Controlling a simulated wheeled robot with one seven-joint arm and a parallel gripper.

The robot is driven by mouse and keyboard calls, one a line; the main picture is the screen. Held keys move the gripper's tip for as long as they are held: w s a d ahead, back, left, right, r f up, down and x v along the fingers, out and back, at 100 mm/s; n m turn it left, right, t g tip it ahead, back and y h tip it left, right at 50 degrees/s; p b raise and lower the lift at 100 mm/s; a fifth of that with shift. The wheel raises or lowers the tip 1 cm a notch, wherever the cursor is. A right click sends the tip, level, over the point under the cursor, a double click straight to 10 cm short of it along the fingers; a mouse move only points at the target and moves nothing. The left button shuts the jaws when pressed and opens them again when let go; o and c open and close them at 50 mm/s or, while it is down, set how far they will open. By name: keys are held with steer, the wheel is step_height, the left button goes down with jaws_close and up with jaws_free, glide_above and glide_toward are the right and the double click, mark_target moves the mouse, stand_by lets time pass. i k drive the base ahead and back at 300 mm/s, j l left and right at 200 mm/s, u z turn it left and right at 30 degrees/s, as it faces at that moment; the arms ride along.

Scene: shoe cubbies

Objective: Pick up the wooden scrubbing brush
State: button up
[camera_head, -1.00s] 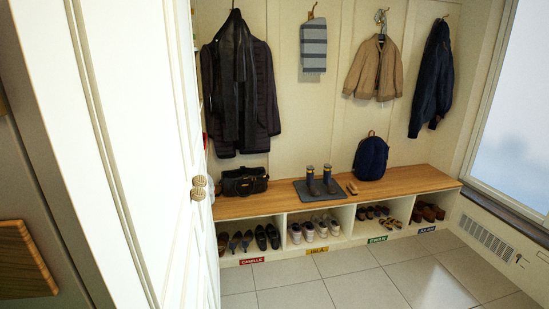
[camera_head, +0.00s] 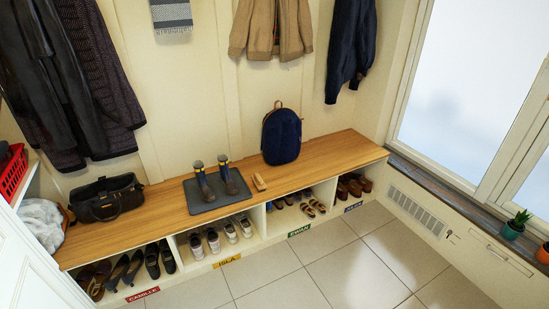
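A small light-brown wooden scrubbing brush (camera_head: 259,182) lies on the wooden bench top (camera_head: 322,154). It is just right of the dark grey mat (camera_head: 203,207) and in front of the blue backpack, apart from both. It is small in view, so its bristles are hard to make out. My gripper is not in view.
Boots (camera_head: 228,178) stand on the mat. A navy backpack (camera_head: 282,137) and a black handbag (camera_head: 104,200) sit on the bench. Shoe cubbies with name labels (camera_head: 227,261) are below. Tiled floor (camera_head: 330,258) in front is clear. Coats hang above.

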mark_target(259, 183)
steer(key=i+u, duration=0.1)
steer(key=i, duration=0.85)
steer(key=i+l+u, duration=0.1)
steer(key=i, duration=0.85)
steer(key=i+l+u, duration=0.2)
steer(key=i+u, duration=0.25)
steer(key=i+l+u, duration=0.85)
